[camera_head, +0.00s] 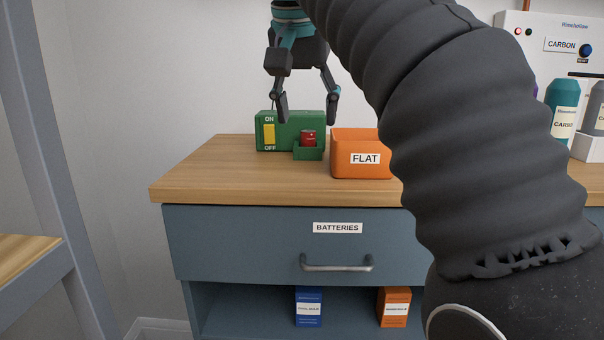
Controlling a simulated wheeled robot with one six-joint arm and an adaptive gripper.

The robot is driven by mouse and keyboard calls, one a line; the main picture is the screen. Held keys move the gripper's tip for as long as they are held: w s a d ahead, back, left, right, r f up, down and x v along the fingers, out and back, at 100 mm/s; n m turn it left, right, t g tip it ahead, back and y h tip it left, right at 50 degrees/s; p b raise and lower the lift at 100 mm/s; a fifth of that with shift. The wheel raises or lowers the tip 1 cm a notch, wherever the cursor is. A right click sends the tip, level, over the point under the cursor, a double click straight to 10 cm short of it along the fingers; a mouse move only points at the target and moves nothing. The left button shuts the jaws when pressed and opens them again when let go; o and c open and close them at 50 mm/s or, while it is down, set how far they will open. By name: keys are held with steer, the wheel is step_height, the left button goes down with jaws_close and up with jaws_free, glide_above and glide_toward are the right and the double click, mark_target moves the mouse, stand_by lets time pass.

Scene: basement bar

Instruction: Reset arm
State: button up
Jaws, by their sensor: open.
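My gripper (306,106) hangs pointing down at the top of the view, with its fingers spread and nothing between them. In the picture its fingertips overlap the top of a green box (290,121) on the wooden counter (225,170); I cannot tell whether they touch it. The box has a yellow switch (269,133) between ON and OFF labels. A small green holder at its front has a red item (309,138) in it. My dark ribbed arm crosses the right half of the view and hides part of the counter.
An orange bin (347,170) labelled FLAT stands right of the green box. Below is a closed drawer (270,243) labelled BATTERIES. A blue box (309,296) and an orange box (394,294) stand on the shelf beneath. A CARBON machine (545,30) with bottles is at right.

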steer(key=s+d+f+n, duration=0.1)
steer(key=s+d+f, duration=0.4)
steer(key=f, duration=0.6)
steer(key=s+d+f, duration=0.5)
steer(key=s+f, duration=0.2)
steer(key=f, duration=0.5)
steer(key=s+d+f+n+t+y, duration=0.1)
steer(key=s+d+f, duration=0.4)
steer(key=f, duration=0.7)
steer(key=shift+s+n, duration=0.3)
steer(key=shift+s, duration=0.35)
